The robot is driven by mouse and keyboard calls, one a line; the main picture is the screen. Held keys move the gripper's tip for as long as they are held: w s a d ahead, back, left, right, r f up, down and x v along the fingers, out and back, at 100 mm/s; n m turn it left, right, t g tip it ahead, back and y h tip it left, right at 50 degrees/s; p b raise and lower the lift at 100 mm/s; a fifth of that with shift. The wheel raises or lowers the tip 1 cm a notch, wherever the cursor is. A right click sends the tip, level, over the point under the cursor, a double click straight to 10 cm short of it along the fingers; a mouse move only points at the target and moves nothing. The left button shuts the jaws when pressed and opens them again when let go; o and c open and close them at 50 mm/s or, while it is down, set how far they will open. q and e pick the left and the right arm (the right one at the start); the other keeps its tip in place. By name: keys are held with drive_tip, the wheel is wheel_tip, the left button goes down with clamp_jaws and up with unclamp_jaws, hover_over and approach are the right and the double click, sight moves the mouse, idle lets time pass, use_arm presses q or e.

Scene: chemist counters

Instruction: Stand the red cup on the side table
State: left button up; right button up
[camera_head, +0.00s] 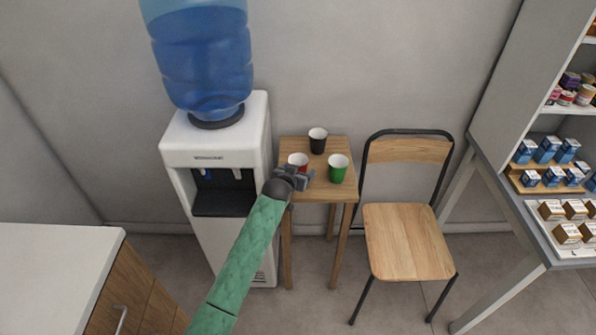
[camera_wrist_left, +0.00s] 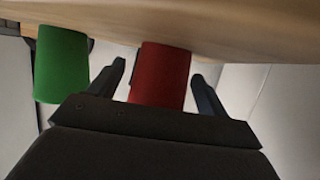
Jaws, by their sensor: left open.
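The red cup (camera_head: 298,158) stands upright on the wooden side table (camera_head: 318,194), near its left edge, with its white inside showing. My left gripper (camera_head: 302,179) is at the table's front left, right at the red cup, and hides its lower part in the head view. In the left wrist view, which looks upside down, the red cup (camera_wrist_left: 163,72) is between the two open fingers of the left gripper (camera_wrist_left: 163,84), with gaps on both sides. My right gripper is in neither view.
A green cup (camera_head: 339,173) stands close right of the gripper, and a black cup (camera_head: 318,145) stands behind. A water dispenser (camera_head: 222,160) is close on the left of the table, a chair (camera_head: 405,240) on the right. The table's front right corner is bare.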

use_arm(q)
drive_tip(key=shift+r, duration=0.1)
drive_tip(key=shift+s, duration=0.15)
drive_tip(key=b+v, duration=0.2)
drive_tip(key=v, duration=1)
drive_tip(key=s+a+f+n+g+y, duration=0.1)
drive_tip(key=s+a+f+g, duration=0.2)
drive_tip(key=s+f, duration=0.65)
drive_tip(key=s+a+f+g+y, duration=0.1)
drive_tip(key=s+a+f+g, duration=0.2)
drive_tip(key=s+f, duration=0.6)
drive_tip(key=s+a+f+g+y, duration=0.1)
drive_tip(key=s+a+f+g, duration=0.1)
drive_tip(key=s, duration=1)
drive_tip(key=s+a+f+n+g, duration=0.1)
drive_tip(key=s+a+f+g, duration=0.2)
drive_tip(key=s, duration=0.9)
wheel_tip(320, 180, down, 2)
drive_tip(key=shift+a+y, duration=0.4)
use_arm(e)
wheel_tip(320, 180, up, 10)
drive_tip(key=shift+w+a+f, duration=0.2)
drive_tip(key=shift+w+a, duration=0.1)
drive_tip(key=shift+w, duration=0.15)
use_arm(q)
drive_tip(key=shift+s, duration=0.1)
